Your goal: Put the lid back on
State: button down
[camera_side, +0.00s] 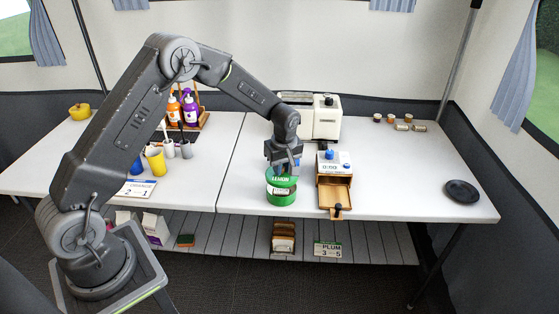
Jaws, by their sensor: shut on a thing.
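A green canister (281,196) labelled "LEMON" stands upright on the white table, left of a small wooden drawer box. My gripper (282,167) points down directly over the canister's top. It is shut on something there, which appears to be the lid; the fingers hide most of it. I cannot tell whether the lid is seated on the rim or just above it.
The drawer box (334,168) has its drawer (336,195) pulled out, close to the canister's right. A cream toaster (312,118) stands behind. A black round dish (462,191) lies at the right. Cups and bottles crowd the left; the table's right is mostly clear.

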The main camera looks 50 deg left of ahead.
jog(key=shift+f, duration=2.15)
jog(key=shift+f, duration=0.2)
dwell(0.3)
jog(key=shift+c, duration=2.2)
grip_release()
jog(key=shift+r, duration=0.1)
jog(key=shift+r, duration=3.4)
grip_shut()
